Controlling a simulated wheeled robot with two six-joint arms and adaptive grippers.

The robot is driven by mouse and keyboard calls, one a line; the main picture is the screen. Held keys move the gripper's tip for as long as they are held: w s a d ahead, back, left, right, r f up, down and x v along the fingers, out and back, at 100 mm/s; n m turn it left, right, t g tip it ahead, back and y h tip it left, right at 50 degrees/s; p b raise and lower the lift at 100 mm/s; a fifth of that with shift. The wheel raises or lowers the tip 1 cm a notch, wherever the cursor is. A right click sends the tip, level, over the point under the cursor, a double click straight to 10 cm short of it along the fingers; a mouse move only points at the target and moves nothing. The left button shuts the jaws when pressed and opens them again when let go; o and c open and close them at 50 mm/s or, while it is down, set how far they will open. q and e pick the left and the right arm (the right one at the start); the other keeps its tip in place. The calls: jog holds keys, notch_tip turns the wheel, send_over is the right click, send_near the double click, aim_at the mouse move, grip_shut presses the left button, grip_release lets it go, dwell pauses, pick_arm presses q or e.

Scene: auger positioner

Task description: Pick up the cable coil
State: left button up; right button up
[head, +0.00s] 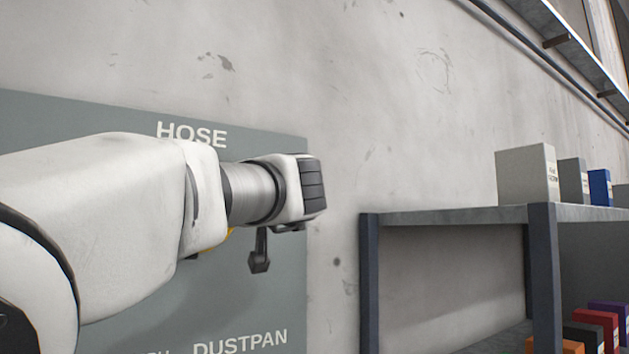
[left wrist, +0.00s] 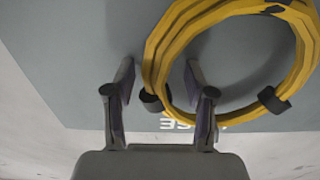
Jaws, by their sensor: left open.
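The cable coil (left wrist: 152,58) is a yellow loop with dark straps, seen large at the upper right of the left wrist view against a grey board. Only a small yellow bit of it (head: 228,234) shows below my left arm in the head view. My left gripper (left wrist: 159,74) is open, and the coil's left strands appear between its two fingers in the left wrist view. I cannot tell whether either finger touches them. In the head view the gripper is mostly hidden by the wrist. My right gripper is not in view.
The grey board (head: 270,300) on the concrete wall bears the words HOSE and DUSTPAN. A metal shelf (head: 450,215) stands to the right with several boxes, including a pale one (head: 524,175). A strip of bare wall lies between board and shelf.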

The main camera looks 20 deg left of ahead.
pick_arm(q)
jog(key=shift+w+d+f, duration=0.15)
jog(key=shift+w+d, duration=0.05)
jog(key=shift+d, duration=0.2)
jog(key=shift+w+a, duration=0.1)
jog(key=shift+a, duration=0.1)
grip_shut()
jog(key=shift+a, duration=0.1)
